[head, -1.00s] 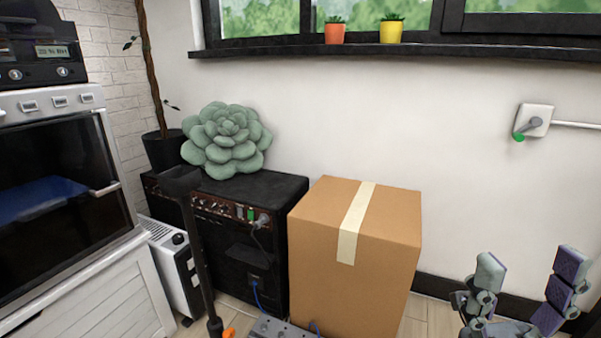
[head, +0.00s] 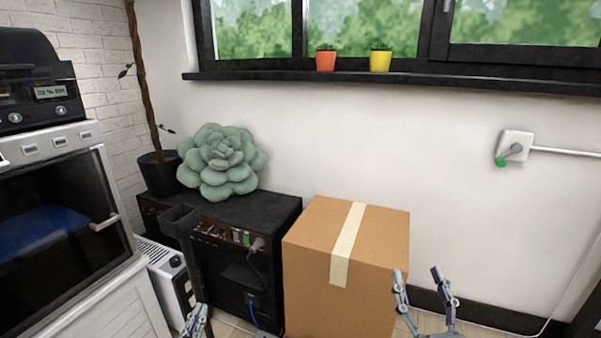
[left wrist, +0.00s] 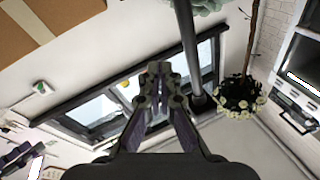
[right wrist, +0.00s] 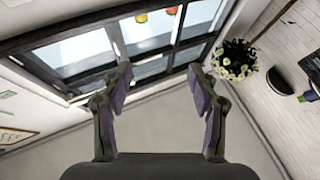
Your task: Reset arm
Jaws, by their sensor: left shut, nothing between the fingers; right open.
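My right gripper (head: 424,290) is at the lower right of the head view, in front of the cardboard box's right edge. Its two fingers stand apart and empty, pointing up. The right wrist view shows the same gripper (right wrist: 160,85) open with nothing between the fingers. My left gripper (head: 197,322) just enters the bottom edge of the head view, left of the box. In the left wrist view the left gripper (left wrist: 160,75) has its fingers together with nothing held.
A taped cardboard box (head: 345,265) stands beside a black amplifier (head: 245,215) bearing a green succulent cushion (head: 220,160). An oven (head: 60,210) is at the left, near a white heater (head: 165,278). Two small pots, orange (head: 325,61) and yellow (head: 380,61), stand on the windowsill.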

